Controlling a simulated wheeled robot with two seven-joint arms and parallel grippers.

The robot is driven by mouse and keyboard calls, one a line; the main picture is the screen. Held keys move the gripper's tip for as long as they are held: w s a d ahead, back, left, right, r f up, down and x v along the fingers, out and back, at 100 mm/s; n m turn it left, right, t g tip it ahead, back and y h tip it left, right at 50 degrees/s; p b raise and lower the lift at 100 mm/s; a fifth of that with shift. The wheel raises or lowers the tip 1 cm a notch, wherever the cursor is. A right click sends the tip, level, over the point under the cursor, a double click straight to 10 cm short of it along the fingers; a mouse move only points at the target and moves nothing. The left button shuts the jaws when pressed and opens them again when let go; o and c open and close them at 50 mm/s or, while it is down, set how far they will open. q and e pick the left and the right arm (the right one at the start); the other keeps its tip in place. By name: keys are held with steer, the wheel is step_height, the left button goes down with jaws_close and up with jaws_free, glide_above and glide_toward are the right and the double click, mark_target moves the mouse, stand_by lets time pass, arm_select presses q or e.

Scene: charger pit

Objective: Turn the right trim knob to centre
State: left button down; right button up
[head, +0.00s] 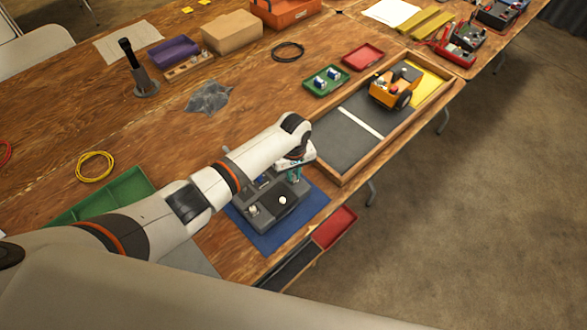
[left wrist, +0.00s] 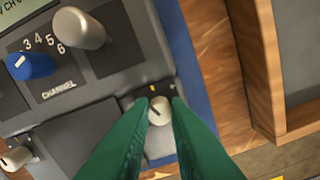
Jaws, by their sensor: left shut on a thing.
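The grey controller (head: 262,207) lies on a blue mat (head: 315,205) near the table's front edge. In the left wrist view, the pale right trim knob (left wrist: 159,114) sits at the controller's corner, with a dark pointer line that looks tilted from a yellow mark above it. My left gripper (left wrist: 159,108) has its green fingers closed on both sides of this knob. In the head view, my left gripper (head: 296,173) reaches down over the controller and hides the knob. My right gripper is not in view.
A blue channel knob (left wrist: 30,66), a grey stick (left wrist: 80,28) and another pale knob (left wrist: 16,158) are also on the controller. A wooden-framed pit (head: 350,165) with an orange vehicle (head: 396,88) lies beyond. A green tray (head: 130,190) stands at left.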

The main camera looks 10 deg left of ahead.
mark_target(294, 176)
arm_select(q)
steer(key=shift+m+p, duration=0.75)
steer(key=shift+m, duration=1.45)
steer(key=c, duration=1.4)
jaws_free()
steer(key=shift+o, duration=0.2)
steer(key=shift+r, duration=0.1)
step_height(294, 176, up, 12)
